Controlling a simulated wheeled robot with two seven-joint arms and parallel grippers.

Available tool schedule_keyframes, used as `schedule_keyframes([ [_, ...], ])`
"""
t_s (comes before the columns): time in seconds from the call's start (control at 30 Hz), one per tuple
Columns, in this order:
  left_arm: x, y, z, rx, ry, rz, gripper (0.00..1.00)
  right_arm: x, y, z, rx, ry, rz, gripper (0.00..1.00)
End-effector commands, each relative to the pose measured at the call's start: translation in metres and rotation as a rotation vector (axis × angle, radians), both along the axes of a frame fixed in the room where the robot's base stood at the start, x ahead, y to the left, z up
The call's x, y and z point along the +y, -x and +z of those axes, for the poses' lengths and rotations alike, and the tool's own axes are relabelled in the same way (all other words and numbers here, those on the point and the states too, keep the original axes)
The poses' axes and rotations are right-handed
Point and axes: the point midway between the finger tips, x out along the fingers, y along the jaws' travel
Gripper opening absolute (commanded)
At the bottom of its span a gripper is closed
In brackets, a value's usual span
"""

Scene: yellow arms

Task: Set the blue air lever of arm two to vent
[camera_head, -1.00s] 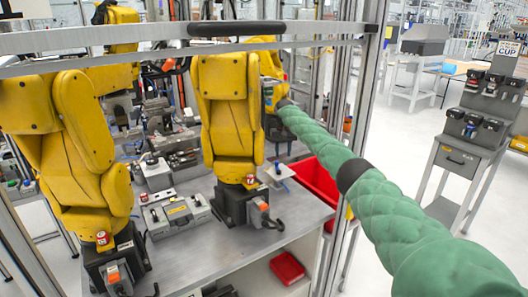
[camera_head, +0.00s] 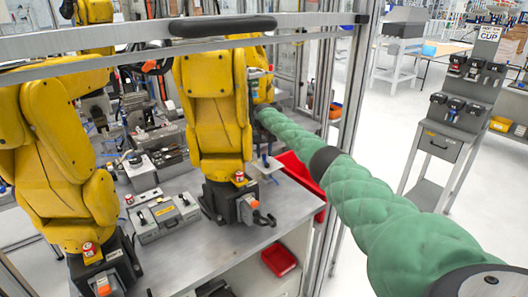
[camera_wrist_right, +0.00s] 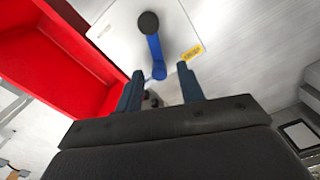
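In the right wrist view, a blue lever (camera_wrist_right: 155,52) with a round black knob sits on a pale plate (camera_wrist_right: 110,30) with a yellow label. The lever lies ahead of the fingertips. In the head view, the plate and small blue lever (camera_head: 266,160) stand right of the middle yellow arm (camera_head: 212,110). My left gripper is out of view.
A red bin (camera_head: 302,180) stands beside the lever plate and fills the left of the wrist view (camera_wrist_right: 50,70). A horizontal rail (camera_head: 110,43) and an upright post (camera_head: 352,120) frame the cell. Another yellow arm (camera_head: 60,150) stands at left.

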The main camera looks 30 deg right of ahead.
Motion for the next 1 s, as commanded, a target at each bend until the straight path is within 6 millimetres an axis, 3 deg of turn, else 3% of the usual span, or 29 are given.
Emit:
schedule_keyframes([
  [0.37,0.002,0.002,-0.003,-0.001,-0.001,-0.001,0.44,0.0,0.0,-0.005,0.0,0.0,0.0,0.38],
  [0.57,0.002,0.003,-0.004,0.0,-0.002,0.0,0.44,0.0,0.0,-0.005,0.0,0.0,0.0,0.0],
  [0.83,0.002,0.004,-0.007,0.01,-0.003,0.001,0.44,0.004,-0.001,-0.007,0.0,-0.001,0.052,0.0],
  [1.0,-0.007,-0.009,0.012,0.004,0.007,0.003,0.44,0.012,-0.003,-0.007,-0.002,-0.002,0.198,0.0],
])
